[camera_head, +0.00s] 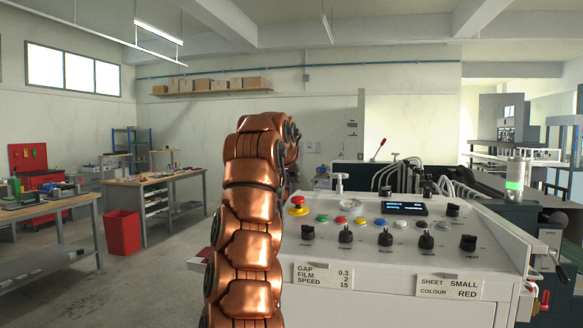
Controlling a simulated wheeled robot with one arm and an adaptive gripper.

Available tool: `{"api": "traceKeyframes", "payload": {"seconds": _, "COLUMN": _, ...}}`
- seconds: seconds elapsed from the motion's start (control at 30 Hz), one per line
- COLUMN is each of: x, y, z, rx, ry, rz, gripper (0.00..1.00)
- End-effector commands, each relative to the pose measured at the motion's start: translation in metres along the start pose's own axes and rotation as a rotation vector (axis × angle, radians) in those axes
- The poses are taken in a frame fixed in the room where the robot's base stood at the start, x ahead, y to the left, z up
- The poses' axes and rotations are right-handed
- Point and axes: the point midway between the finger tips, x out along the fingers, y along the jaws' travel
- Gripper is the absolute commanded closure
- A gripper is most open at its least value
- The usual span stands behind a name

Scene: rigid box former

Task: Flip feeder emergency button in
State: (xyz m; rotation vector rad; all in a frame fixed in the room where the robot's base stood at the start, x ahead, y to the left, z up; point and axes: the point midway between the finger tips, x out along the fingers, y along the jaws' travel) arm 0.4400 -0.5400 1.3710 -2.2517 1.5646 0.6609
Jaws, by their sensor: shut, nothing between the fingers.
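A red mushroom-shaped emergency button (298,200) on a yellow base stands at the left end of the machine's sloped control panel (460,231). No label telling which unit it belongs to is readable. From this view I cannot tell whether it is pressed in or out. My copper arm rises just left of the button, bends at the top and points away from the camera. My gripper is not visible; the arm's own links hide its far end. A small red part (545,297) shows at the machine's lower right side, too small to identify.
The panel carries several coloured push buttons, black knobs and a small display (404,208). Labels (323,276) below read gap, film, speed. A red-tipped lever (379,149) and hoses stand behind. A red bin (122,233) and workbenches are left, with open floor between.

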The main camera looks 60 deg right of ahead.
Motion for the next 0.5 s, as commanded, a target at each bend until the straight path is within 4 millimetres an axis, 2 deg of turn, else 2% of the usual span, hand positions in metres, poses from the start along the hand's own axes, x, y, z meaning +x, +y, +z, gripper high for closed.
{"api": "traceKeyframes", "payload": {"seconds": 0.07, "x": 0.012, "y": 0.0, "z": 0.002, "rx": 0.001, "ry": -0.002, "rz": 0.0, "gripper": 1.0}}
{"api": "traceKeyframes", "payload": {"seconds": 0.5, "x": 0.03, "y": 0.0, "z": 0.022, "rx": 0.004, "ry": -0.001, "rz": -0.001, "gripper": 1.0}}
